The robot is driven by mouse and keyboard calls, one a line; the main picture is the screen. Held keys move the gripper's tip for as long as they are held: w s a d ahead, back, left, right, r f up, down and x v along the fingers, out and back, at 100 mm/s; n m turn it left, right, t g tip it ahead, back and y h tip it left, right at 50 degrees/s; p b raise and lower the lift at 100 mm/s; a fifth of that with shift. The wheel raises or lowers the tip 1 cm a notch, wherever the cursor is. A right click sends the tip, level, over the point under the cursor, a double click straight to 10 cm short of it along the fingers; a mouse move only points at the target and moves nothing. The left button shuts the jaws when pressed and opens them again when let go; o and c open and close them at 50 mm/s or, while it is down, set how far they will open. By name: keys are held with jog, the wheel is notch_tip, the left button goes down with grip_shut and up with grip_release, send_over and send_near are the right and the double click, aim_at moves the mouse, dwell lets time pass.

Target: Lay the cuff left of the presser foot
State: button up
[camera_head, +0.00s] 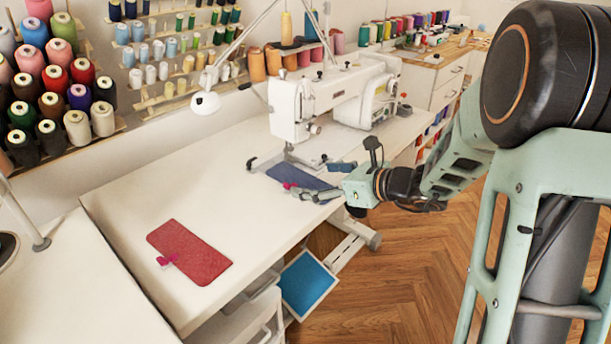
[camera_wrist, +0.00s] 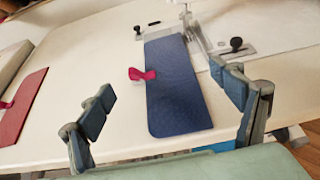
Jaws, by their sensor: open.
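A blue cloth piece (camera_head: 290,174) with a pink clip (camera_head: 289,186) lies flat on the white sewing table, just in front of the presser foot (camera_head: 288,150). In the wrist view the blue piece (camera_wrist: 176,95) reaches up beside the presser foot (camera_wrist: 189,22), with the clip (camera_wrist: 142,74) on its left edge. A red cloth piece (camera_head: 190,250) with its own pink clip lies flat farther left on the table. Its edge shows in the wrist view (camera_wrist: 22,105). My gripper (camera_head: 325,182) is open over the blue piece, fingers on either side of it and apart from it.
The white sewing machine (camera_head: 330,95) stands at the back of the table (camera_head: 120,215). Thread racks line the wall. A lamp head (camera_head: 204,101) hangs at the left. A blue pedal (camera_head: 308,283) is below the table. The table between the two cloth pieces is clear.

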jog(key=p+v, duration=0.1)
jog(key=v, duration=0.7)
jog(key=shift+a, duration=0.1)
